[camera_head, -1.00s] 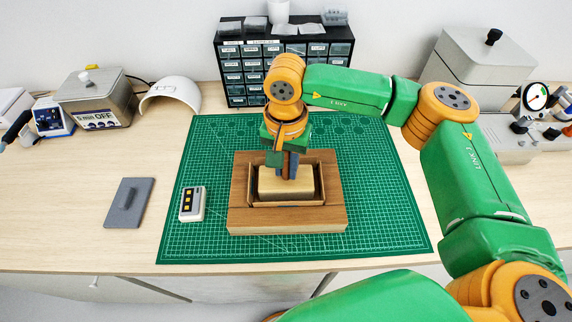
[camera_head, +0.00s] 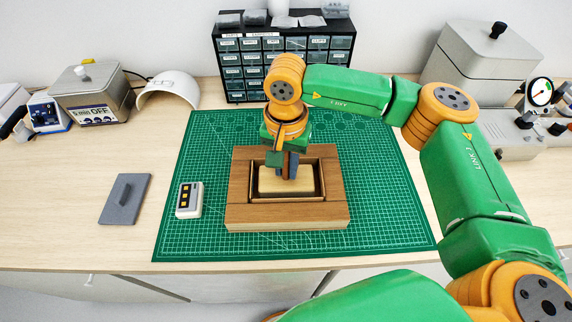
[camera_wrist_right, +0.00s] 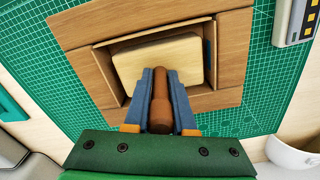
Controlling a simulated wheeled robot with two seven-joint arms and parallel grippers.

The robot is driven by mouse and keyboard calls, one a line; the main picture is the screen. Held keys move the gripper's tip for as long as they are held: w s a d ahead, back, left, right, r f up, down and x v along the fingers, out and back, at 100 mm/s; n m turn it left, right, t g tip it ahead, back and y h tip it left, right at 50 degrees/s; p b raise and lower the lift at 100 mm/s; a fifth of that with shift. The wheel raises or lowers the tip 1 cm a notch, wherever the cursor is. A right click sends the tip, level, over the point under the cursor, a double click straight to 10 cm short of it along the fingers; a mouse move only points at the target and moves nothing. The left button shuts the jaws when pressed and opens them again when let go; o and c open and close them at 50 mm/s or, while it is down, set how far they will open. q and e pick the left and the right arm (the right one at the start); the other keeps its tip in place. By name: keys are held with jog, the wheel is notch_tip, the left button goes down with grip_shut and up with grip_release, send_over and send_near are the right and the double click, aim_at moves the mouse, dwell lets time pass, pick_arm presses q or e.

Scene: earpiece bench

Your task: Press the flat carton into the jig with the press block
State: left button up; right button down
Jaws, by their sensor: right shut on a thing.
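The wooden jig (camera_head: 240,208) lies on the green cutting mat, and its frame also shows in the right wrist view (camera_wrist_right: 80,25). The carton (camera_head: 288,199) is inside the jig opening, its brown walls standing around the block; they also show in the right wrist view (camera_wrist_right: 150,34). The pale press block (camera_head: 272,183) sits down inside the carton walls, and its top fills much of the right wrist view (camera_wrist_right: 155,62). My right gripper (camera_head: 288,172) is shut on the block's brown handle (camera_wrist_right: 161,100). The carton's floor is hidden under the block. My left gripper is out of view.
A grey plate with a handle (camera_head: 124,200) lies left of the green mat (camera_head: 385,225). A small device with yellow buttons (camera_head: 189,200) lies on the mat left of the jig. A drawer cabinet (camera_head: 240,72) stands behind. The mat right of the jig is clear.

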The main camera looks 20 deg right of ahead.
jog(key=shift+s+f, duration=0.1)
jog(key=shift+f, duration=0.05)
notch_tip(320, 180, up, 11)
jog(key=p, duration=0.7)
dwell(0.4)
dwell(0.3)
jog(key=shift+s+d+f+n, duration=0.1)
jog(key=shift+d+f+n, duration=0.1)
jog(key=shift+n, duration=0.1)
jog(key=s+d+f+n+b, duration=0.3)
jog(key=s+d+n, duration=0.1)
jog(key=s+n, duration=0.2)
jog(key=shift+s+b, duration=0.35)
jog(key=shift+s, duration=0.4)
jog(key=shift+w+a, duration=0.1)
